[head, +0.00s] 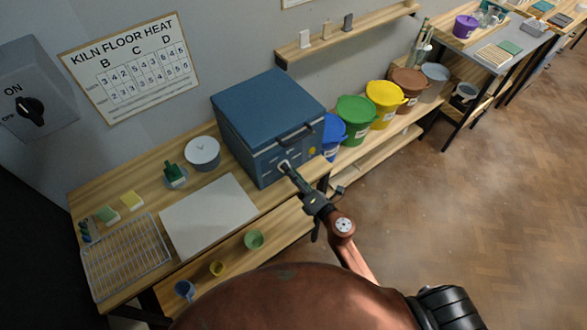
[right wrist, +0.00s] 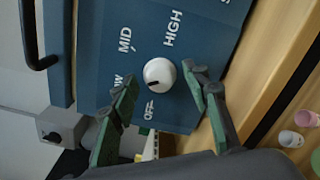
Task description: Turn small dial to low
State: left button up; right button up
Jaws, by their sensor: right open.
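The blue kiln box (head: 268,115) stands on the wooden table, with a control panel on its front. In the right wrist view a round white dial (right wrist: 159,73) sits on the blue panel (right wrist: 185,112), with OFF, MID and HIGH lettered around it. Another label, ending in W, is partly hidden by a finger. A small dark mark shows at the dial's lower left edge, towards the side of OFF; its exact setting is hard to read. My right gripper (head: 286,168) is open at the kiln front, its green-padded fingers on either side of the dial, apparently not touching it. My left gripper is not in view.
A dark handle (head: 296,133) juts from the kiln front above the panel. Small cups stand on the lower shelf. Coloured buckets (head: 355,108) line the right side.

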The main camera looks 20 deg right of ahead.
jog(key=v, duration=1.1)
jog(key=shift+r, duration=0.1)
jog(key=d+f+m+g+h, duration=0.1)
jog(key=d+f+m+h, duration=0.2)
jog(key=f, duration=0.7)
jog(key=d+f+m+g, duration=0.25)
jog(key=f+m, duration=0.25)
jog(key=f, duration=0.4)
jog(key=s+d+f+m+g+h, duration=0.1)
jog(key=s+d+f+m, duration=0.15)
jog(key=f, duration=0.45)
jog(key=s+d+f+m+g+h, duration=0.1)
jog(key=s+f+m, duration=0.25)
jog(key=f, duration=0.45)
jog(key=s+d+f+m+g+h, duration=0.1)
jog(key=s+d+f+m+g, duration=0.1)
jog(key=s+f, duration=0.35)
jog(key=s+d+f+m+g, duration=0.1)
jog(key=s+f+m+g, duration=0.2)
jog(key=s+f, duration=0.4)
jog(key=s+d+f+m+g, duration=0.1)
jog(key=s+f+m, duration=0.3)
jog(key=s+f, duration=0.4)
jog(key=s+d+f+m+g, duration=0.1)
jog(key=s+f+m+g, duration=0.2)
jog(key=s, duration=1.5)
notch_tip(320, 180, down, 4)
jog(key=shift+d+f+m+g, duration=0.2)
jog(key=shift+m+g, duration=0.1)
jog(key=shift+g, duration=0.55)
